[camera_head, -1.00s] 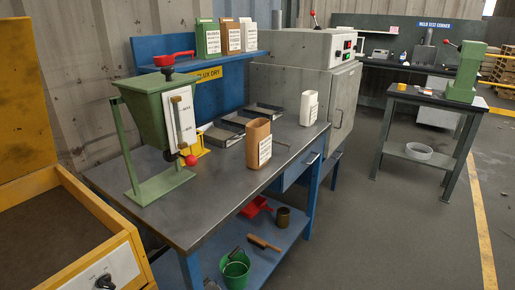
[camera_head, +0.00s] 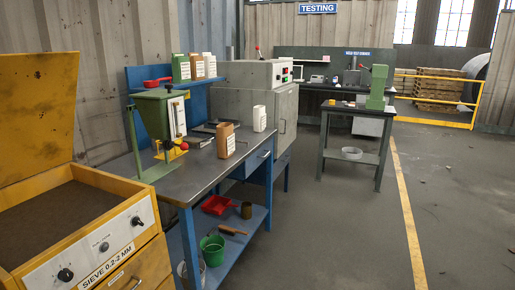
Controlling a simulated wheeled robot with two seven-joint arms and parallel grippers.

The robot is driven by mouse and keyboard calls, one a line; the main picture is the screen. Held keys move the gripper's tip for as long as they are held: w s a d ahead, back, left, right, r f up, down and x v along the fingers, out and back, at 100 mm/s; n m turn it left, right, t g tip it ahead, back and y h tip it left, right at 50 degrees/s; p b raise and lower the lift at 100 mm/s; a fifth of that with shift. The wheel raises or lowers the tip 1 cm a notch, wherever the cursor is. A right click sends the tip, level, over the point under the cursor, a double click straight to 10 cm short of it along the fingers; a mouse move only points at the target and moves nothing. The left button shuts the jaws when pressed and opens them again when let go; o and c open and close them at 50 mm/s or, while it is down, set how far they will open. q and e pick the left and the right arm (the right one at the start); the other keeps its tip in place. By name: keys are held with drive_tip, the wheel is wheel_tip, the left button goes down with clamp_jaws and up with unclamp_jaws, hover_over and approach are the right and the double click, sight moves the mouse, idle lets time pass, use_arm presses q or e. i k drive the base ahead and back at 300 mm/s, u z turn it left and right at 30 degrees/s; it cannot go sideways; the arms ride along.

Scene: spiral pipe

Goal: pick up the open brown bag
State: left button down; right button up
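An open brown bag (camera_head: 226,143) stands upright on the grey top of the blue workbench (camera_head: 200,178), near its front edge. It has a white printed label on its front. A second brown bag (camera_head: 197,68) stands on the blue shelf behind, between a green bag (camera_head: 181,69) and a white bag (camera_head: 209,65). An open-looking white bag (camera_head: 259,119) stands farther back on the bench. Neither of my grippers shows in the head view.
A green hopper (camera_head: 155,114) on a stand is at the bench's left end. A yellow sieve machine (camera_head: 100,244) with its lid raised fills the lower left. A grey cabinet (camera_head: 285,118) stands behind the bench. The floor (camera_head: 330,235) on the right is clear.

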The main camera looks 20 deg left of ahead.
sight(225, 143)
drive_tip(key=z, duration=0.2)
drive_tip(key=i, duration=1.6)
drive_tip(key=u, duration=1)
drive_tip(key=i, duration=1.1)
drive_tip(key=u, duration=1.2)
